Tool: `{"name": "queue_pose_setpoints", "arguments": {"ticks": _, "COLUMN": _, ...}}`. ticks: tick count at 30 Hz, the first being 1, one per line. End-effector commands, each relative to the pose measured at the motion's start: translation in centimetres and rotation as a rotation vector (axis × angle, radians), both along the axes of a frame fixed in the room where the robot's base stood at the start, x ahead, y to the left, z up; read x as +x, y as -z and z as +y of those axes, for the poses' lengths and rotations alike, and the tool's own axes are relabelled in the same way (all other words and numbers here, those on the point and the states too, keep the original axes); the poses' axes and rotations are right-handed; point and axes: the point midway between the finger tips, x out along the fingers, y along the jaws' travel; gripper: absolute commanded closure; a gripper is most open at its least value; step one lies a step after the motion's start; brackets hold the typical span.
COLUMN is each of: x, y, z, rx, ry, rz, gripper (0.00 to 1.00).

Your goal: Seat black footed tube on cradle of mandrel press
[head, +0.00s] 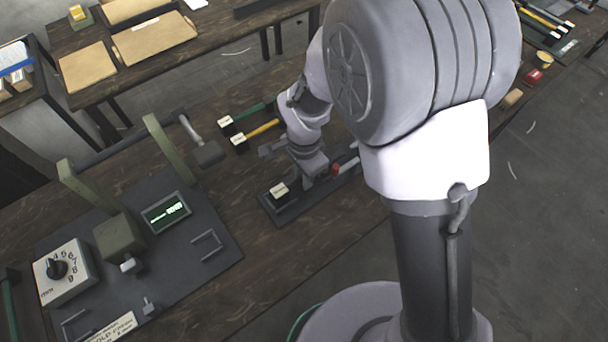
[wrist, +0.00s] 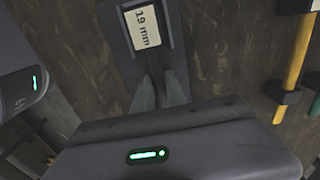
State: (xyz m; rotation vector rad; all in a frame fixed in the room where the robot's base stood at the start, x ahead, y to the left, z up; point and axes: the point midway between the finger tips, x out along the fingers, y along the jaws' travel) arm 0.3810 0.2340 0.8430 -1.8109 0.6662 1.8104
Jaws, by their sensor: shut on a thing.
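My gripper (head: 308,172) is low over the bench, right of the press. In the wrist view its two fingers (wrist: 160,88) are close together on a dark, narrow thing, apparently the black footed tube, mostly hidden by the fingers and wrist. Just beyond the fingertips is a dark block with a white "19 mm" label (wrist: 145,27); it also shows in the head view (head: 279,191). Beneath lies a long dark strip or tray (head: 290,212); I cannot tell whether the tube touches it. The press with green uprights (head: 168,148) stands at left on a dark plate. I cannot make out its cradle clearly.
The plate carries a lit display (head: 166,212), a dial box (head: 62,272) and wire handles. Bare bench lies in front.

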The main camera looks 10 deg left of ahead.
Motion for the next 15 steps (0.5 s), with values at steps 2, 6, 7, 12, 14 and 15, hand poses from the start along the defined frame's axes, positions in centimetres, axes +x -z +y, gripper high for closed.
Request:
{"name": "queue_pose_setpoints", "arguments": {"ticks": 2, "x": 0.01, "y": 0.01, "z": 0.01, "rx": 0.000, "ry": 0.000, "rz": 0.000, "gripper": 1.00}}
{"name": "queue_pose_setpoints", "arguments": {"ticks": 6, "x": 0.01, "y": -0.03, "z": 0.01, "rx": 0.000, "ry": 0.000, "rz": 0.000, "gripper": 0.77}}
{"name": "queue_pose_setpoints", "arguments": {"ticks": 7, "x": 0.01, "y": -0.03, "z": 0.01, "rx": 0.000, "ry": 0.000, "rz": 0.000, "gripper": 0.72}}
{"name": "queue_pose_setpoints", "arguments": {"ticks": 12, "x": 0.01, "y": -0.03, "z": 0.01, "rx": 0.000, "ry": 0.000, "rz": 0.000, "gripper": 0.58}}
{"name": "queue_pose_setpoints", "arguments": {"ticks": 14, "x": 0.01, "y": -0.03, "z": 0.01, "rx": 0.000, "ry": 0.000, "rz": 0.000, "gripper": 0.58}}
{"name": "queue_pose_setpoints", "arguments": {"ticks": 15, "x": 0.01, "y": -0.02, "z": 0.01, "rx": 0.000, "ry": 0.000, "rz": 0.000, "gripper": 0.58}}
